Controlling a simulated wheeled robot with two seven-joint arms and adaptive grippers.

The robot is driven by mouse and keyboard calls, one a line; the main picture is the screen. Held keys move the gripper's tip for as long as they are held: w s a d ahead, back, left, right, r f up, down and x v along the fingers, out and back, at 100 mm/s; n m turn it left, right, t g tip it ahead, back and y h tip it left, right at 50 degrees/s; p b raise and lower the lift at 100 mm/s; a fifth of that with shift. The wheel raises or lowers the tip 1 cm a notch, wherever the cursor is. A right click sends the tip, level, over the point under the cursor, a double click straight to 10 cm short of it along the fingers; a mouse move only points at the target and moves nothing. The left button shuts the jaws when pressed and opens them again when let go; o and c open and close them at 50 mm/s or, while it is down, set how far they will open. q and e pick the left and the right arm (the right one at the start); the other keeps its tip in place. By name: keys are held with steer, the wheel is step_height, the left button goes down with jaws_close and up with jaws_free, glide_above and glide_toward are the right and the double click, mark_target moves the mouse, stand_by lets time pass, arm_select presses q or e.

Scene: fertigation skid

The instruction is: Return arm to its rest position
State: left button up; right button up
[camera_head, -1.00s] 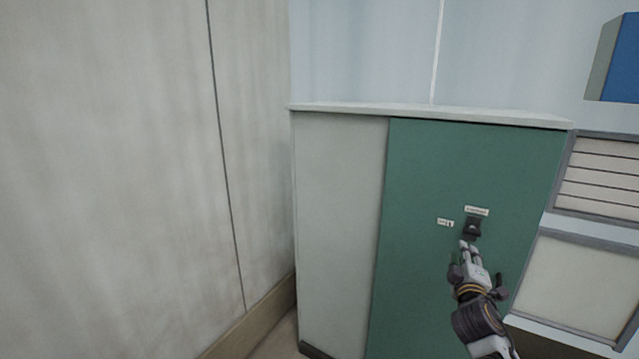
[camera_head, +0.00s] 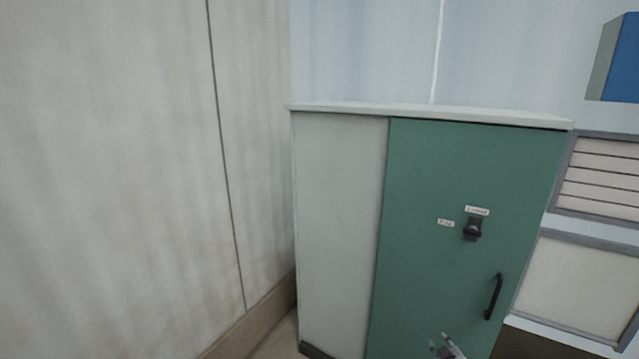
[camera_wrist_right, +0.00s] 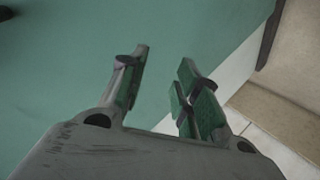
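My right gripper (camera_head: 447,347) shows only by its fingertips at the bottom edge of the head view, low in front of the green cabinet door (camera_head: 430,200). In the right wrist view my right gripper (camera_wrist_right: 160,85) has its two fingers apart, with nothing between them, and the green door surface lies beyond. A black knob or latch (camera_head: 472,230) sits on the door between two small white labels, clear of the gripper. My left gripper is not in view.
A black bar handle (camera_head: 493,296) is on the door's right side. A pale wall (camera_head: 110,180) stands at the left. A panel with slats (camera_head: 605,178) and a blue box (camera_head: 622,60) are at the right.

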steer(key=s+a+f+m+g+y, duration=0.1)
steer(key=s+f+g, duration=0.2)
steer(key=s+f, duration=1.05)
steer(key=s+a+f+m+g, duration=0.1)
steer(key=s+f+m+g, duration=0.15)
steer(key=s+f, duration=1.15)
steer(key=s+a+f+g, duration=0.2)
steer(key=s+a+f, duration=0.1)
steer(key=s, duration=0.7)
steer(key=s+a+f+g, duration=0.1)
steer(key=s+a+f, duration=0.2)
steer(key=s+f, duration=0.3)
steer(key=s+a+f+g+y, duration=0.1)
steer(key=s+f, duration=0.4)
steer(key=s, duration=0.9)
steer(key=shift+s+a+g, duration=0.2)
steer(key=shift+a+g, duration=0.65)
steer(key=shift+a, duration=0.1)
steer(key=shift+n, duration=0.25)
